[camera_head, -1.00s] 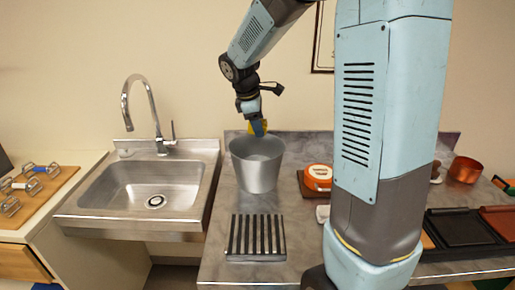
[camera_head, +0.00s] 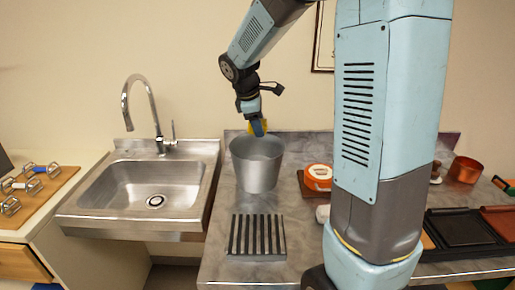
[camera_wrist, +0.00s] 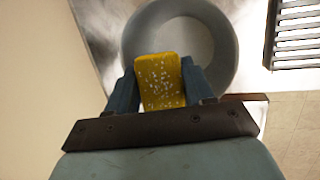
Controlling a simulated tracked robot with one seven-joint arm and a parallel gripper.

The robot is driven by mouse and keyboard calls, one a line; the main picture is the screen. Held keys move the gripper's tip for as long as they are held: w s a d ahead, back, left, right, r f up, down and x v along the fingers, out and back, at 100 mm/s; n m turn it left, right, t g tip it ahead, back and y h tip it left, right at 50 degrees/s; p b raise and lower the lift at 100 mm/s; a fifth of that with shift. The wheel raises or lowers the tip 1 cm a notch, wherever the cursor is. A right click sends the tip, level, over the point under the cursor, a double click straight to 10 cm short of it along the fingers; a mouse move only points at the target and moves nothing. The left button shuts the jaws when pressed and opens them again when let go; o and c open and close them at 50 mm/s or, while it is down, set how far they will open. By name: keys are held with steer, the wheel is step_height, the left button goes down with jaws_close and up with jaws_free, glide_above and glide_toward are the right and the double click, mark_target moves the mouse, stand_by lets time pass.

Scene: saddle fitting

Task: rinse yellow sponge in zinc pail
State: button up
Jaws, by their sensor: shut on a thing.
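The yellow sponge (camera_wrist: 160,82) is pinched between the two blue fingers of my gripper (camera_wrist: 160,88) in the wrist view. In the head view, my gripper (camera_head: 257,127) points down over the back part of the zinc pail's mouth, and only a bit of the sponge (camera_head: 265,127) shows beside the fingers. The zinc pail (camera_head: 256,172) stands upright on the steel counter. In the wrist view, the pail (camera_wrist: 222,45) lies beyond the sponge, its round mouth partly hidden by sponge and fingers. The sponge appears at or just above the rim; its exact height is unclear.
A slatted rack (camera_head: 256,236) lies in front of the pail. A steel sink (camera_head: 150,190) with a tall faucet (camera_head: 143,105) is at left. An orange round object (camera_head: 318,176) sits right of the pail. A copper pot (camera_head: 465,170) and dark trays (camera_head: 462,228) are farther right.

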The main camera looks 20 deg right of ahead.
steer(key=shift+r, duration=0.1)
steer(key=shift+r, duration=1.95)
